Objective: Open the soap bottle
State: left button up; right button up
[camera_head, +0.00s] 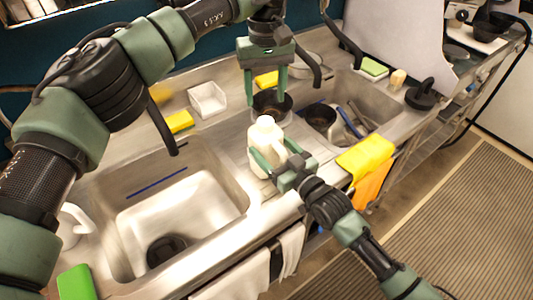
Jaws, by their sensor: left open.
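The soap bottle (265,135) is a cream-white jug with a narrow neck and a pale top. It stands upright on the steel counter between the two sink basins. My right gripper (262,160) comes from the lower right and has its green fingers around the bottle's lower body, closed on it. My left gripper (266,98) points down just above and behind the bottle top, its fingers apart with nothing between them. Whether the top is a separate cap is too small to tell.
A dark bowl (272,107) sits behind the bottle. The left basin (190,205) holds a blue stick; the right basin (375,100) holds a pan and utensils. A yellow cloth (366,156) hangs over the front edge. A white container (207,100) and sponges stand at the back.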

aim_at(265, 121)
grip_shut()
pick_arm(q)
jog(key=shift+f, duration=4.05)
